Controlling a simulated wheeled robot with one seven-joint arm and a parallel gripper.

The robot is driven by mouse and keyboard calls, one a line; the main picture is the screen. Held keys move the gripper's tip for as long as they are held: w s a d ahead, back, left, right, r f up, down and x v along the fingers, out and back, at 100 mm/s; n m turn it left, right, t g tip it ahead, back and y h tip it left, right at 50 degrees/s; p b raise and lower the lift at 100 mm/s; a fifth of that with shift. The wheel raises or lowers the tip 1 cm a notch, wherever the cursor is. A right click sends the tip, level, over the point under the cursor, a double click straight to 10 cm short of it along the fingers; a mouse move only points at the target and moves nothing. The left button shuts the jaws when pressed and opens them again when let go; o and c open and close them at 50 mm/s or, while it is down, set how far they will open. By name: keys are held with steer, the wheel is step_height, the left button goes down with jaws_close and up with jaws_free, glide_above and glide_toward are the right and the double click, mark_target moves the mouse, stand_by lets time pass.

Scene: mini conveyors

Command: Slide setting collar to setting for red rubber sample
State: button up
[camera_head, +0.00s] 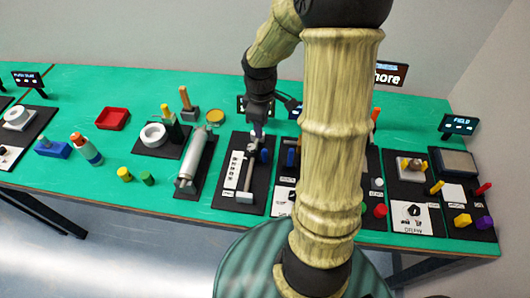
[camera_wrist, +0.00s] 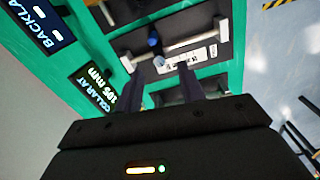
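The collar (camera_wrist: 160,62) is a small pale grey piece on a metal rod (camera_wrist: 196,40), with a blue knob (camera_wrist: 153,42) beside it. A white scale strip (camera_wrist: 196,55) with dark marks runs along the rod; its settings are too small to read. In the head view the black board (camera_head: 257,201) carries this rod, with a grey end block (camera_head: 245,197) and the blue knob (camera_head: 264,155). My gripper (camera_wrist: 156,66) is open, its fingers apart on either side of the collar in the picture. Whether they touch it, I cannot tell. In the head view my gripper (camera_head: 258,132) is over the board's far end.
A display (camera_wrist: 97,86) reads "COLLAR AT" and "105 mm". More stations lie to the right, partly hidden by my arm.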

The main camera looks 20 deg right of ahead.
mark_target(265, 151)
steer(key=shift+w+d+f+n, duration=0.15)
steer(key=shift+w+d+n, duration=0.5)
steer(key=shift+d, duration=0.2)
step_height(265, 151, down, 17)
steer(key=shift+f, duration=0.2)
jaws_close()
steer(key=shift+s+a, duration=0.1)
